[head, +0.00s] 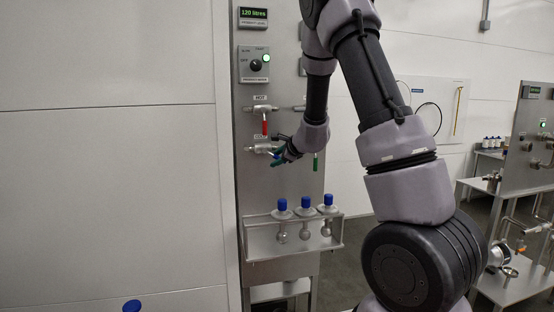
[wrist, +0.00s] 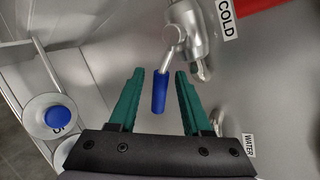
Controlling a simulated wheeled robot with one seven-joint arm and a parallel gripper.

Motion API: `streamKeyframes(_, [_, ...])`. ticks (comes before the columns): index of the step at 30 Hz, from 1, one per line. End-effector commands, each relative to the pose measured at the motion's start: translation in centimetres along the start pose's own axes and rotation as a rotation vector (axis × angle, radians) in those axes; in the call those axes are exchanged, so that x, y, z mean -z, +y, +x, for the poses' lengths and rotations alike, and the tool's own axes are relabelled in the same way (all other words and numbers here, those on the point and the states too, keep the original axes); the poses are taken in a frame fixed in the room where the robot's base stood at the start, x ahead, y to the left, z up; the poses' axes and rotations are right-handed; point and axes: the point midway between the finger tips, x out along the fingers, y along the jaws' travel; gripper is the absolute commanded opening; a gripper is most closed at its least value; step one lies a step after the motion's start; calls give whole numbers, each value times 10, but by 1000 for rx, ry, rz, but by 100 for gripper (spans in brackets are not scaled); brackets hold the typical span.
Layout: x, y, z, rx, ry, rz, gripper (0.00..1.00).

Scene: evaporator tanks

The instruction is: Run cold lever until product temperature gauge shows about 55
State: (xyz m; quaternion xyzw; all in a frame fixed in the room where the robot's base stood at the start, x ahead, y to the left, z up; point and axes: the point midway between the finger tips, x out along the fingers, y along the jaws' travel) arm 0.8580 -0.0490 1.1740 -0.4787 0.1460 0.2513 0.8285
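The cold lever (wrist: 159,92) has a blue grip on a metal stem. My gripper (wrist: 160,75) has green fingers, open, one on each side of the blue grip with a gap on both sides. In the head view my gripper (head: 277,160) is at the cold valve (head: 261,149), below the red hot lever (head: 265,128), and partly hides the cold lever. I cannot make out a product temperature gauge; my arm covers part of the panel.
A display (head: 254,12) reads 120 litres. Below it is a knob (head: 256,65) with a lit green lamp. A rack (head: 258,243) with blue-capped bottles (head: 305,206) stands under my gripper. A WATER label (wrist: 248,146) lies right of the fingers.

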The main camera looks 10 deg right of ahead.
Motion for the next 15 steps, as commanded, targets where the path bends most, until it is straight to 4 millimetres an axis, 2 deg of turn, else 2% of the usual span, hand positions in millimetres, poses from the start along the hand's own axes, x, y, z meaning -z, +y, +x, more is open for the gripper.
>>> streamKeyframes(10, [-1, 0, -2, 1, -1, 0, 51])
streamKeyframes(15, [-1, -1, -24, 3, -2, 1, 51])
